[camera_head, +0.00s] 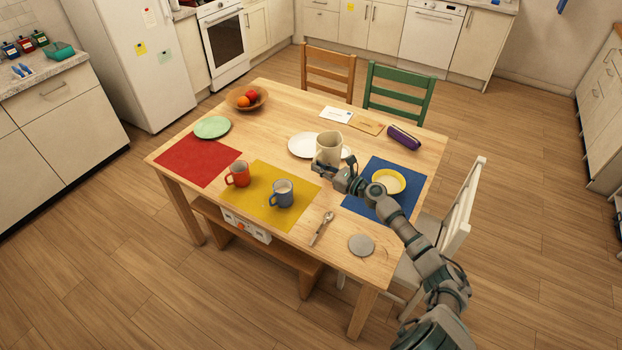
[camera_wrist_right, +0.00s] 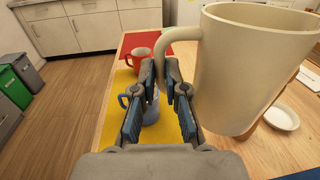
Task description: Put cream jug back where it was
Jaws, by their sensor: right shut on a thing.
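The cream jug (camera_head: 329,147) is a tall, plain cream vessel near the middle of the table. It also fills the right side of the right wrist view (camera_wrist_right: 250,70), looking upright and held above the table. My right gripper (camera_head: 322,170) is shut on the jug's handle; its blue-padded fingers show close up in the wrist view (camera_wrist_right: 166,90). A white plate (camera_head: 301,145) lies behind the jug in the head view, partly covered by it. A grey round coaster (camera_head: 361,245) lies bare near the table's front edge. My left gripper is not in view.
A yellow-rimmed bowl (camera_head: 388,181) sits on the blue mat (camera_head: 364,203), close to my right arm. A spoon (camera_head: 322,228) lies near the front edge.

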